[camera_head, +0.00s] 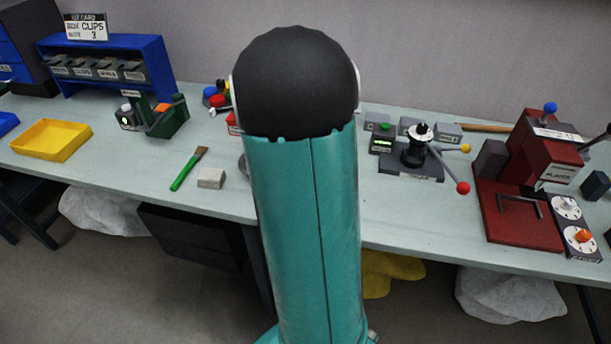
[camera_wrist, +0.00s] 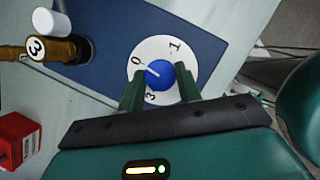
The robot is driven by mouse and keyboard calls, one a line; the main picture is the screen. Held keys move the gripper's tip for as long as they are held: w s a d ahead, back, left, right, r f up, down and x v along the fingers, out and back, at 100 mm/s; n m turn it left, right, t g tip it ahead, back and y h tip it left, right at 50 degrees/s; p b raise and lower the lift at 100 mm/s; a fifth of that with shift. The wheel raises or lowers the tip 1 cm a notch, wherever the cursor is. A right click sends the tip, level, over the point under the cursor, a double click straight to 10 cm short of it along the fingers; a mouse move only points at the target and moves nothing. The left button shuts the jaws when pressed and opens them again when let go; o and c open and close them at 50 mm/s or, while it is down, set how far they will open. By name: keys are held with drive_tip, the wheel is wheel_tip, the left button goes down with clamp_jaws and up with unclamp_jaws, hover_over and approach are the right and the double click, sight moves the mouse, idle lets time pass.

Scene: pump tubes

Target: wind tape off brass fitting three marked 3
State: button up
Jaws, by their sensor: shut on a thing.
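In the wrist view, the brass fitting marked 3 (camera_wrist: 58,48) lies at the upper left, brownish gold with a white round label. Whether tape is wound on it I cannot tell. A short white cylinder (camera_wrist: 52,22) is close beside it. My gripper (camera_wrist: 161,84) has its two green fingers either side of a blue knob (camera_wrist: 163,74) and is shut on it. The knob sits on a white dial (camera_wrist: 147,49) with figures including 0, 1 and 3, its white pointer line toward the 0 side. In the head view my arm hides the gripper and fitting.
A dark blue plate (camera_wrist: 106,22) lies under the dial. A red block (camera_wrist: 17,138) is at the lower left. In the head view, a red press (camera_head: 518,218) and a lever device (camera_head: 411,166) stand right; a yellow tray (camera_head: 50,140) and green brush (camera_head: 187,170) lie left.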

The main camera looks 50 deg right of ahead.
drive_tip(key=shift+n, duration=0.6)
drive_tip(key=shift+t, duration=0.3)
drive_tip(key=o, duration=1)
drive_tip(key=v, duration=1.3)
drive_tip(key=shift+a+r, duration=0.25)
drive_tip(key=shift+a, duration=0.15)
